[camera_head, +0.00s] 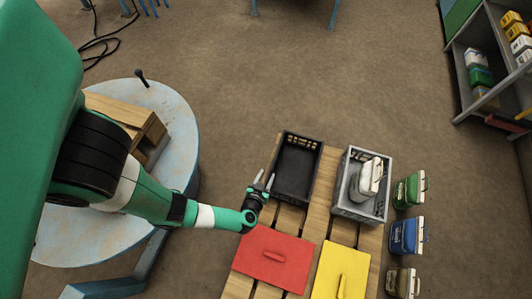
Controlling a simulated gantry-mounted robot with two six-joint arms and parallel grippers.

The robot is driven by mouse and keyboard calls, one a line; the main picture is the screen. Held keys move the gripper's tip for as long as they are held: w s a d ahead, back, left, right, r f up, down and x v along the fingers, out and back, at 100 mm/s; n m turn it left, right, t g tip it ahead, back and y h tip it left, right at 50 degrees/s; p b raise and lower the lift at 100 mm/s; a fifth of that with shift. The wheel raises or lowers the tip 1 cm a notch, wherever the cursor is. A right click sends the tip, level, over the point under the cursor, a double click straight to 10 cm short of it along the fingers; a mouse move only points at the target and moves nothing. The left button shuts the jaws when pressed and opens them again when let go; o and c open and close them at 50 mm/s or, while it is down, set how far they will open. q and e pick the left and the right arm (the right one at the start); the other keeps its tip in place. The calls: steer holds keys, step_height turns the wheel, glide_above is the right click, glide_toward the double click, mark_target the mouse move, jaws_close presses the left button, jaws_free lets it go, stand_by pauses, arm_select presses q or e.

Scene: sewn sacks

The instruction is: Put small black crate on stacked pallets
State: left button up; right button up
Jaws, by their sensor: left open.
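The small black crate (316,160) sits upright and looks empty on a slatted wooden pallet (318,218). My left gripper (265,178) is open at the crate's left side, its two fingers pointing up the picture beside the wall. I cannot tell whether a finger touches the crate. Stacked wooden pallets (152,133) lie on a round pale blue table (185,135) at the left, partly hidden behind my left arm. My right gripper is out of view.
A grey crate (349,207) holding a white sack (369,178) stands right of the black crate. Red (262,258) and yellow (330,268) lids lie in front. Green (404,191) and blue (403,235) sacks stand at the right. A shelf (462,75) stands at the far right.

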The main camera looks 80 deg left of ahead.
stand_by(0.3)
